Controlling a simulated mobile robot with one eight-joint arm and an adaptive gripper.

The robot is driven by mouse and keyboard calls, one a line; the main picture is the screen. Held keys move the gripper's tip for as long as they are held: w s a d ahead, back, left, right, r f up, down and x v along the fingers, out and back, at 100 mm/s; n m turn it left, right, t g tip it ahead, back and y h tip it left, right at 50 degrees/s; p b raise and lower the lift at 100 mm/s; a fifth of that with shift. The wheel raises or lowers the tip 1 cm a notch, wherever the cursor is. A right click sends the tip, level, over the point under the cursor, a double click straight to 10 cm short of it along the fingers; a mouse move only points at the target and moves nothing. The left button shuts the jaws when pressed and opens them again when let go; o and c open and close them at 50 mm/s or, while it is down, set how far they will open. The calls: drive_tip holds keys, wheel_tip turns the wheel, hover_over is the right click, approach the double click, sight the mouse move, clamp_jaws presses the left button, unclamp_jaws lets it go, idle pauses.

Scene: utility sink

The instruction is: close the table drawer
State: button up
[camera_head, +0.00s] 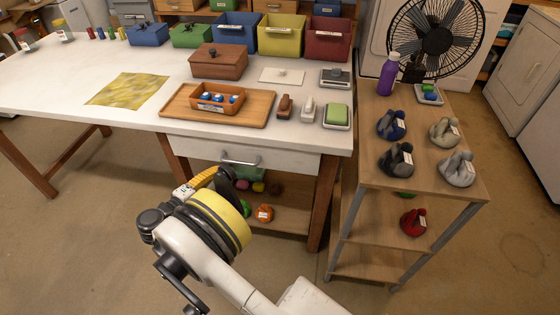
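The white table (60,97) has a drawer (290,159) under its front edge, with a white front and a grey bar handle (240,160). No clear gap shows above the drawer front, so I cannot tell how far out it stands. My gripper (208,180) is in front of the table, below and left of the handle in the picture. Its dark fingers are partly hidden by my yellow-banded wrist, so I cannot tell whether they are open or shut. I also cannot tell whether it touches the drawer.
A wooden tray (250,116) with an orange box lies on the table above the drawer. A lower shelf (285,220) holds several small objects. A wooden rack (375,170) with several shoe-like items stands right of the table. The floor at left is clear.

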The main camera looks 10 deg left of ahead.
sight(239, 163)
drive_tip(key=b+x, duration=0.3)
drive_tip(key=x, duration=0.7)
drive_tip(key=shift+w+b, duration=0.3)
clamp_jaws()
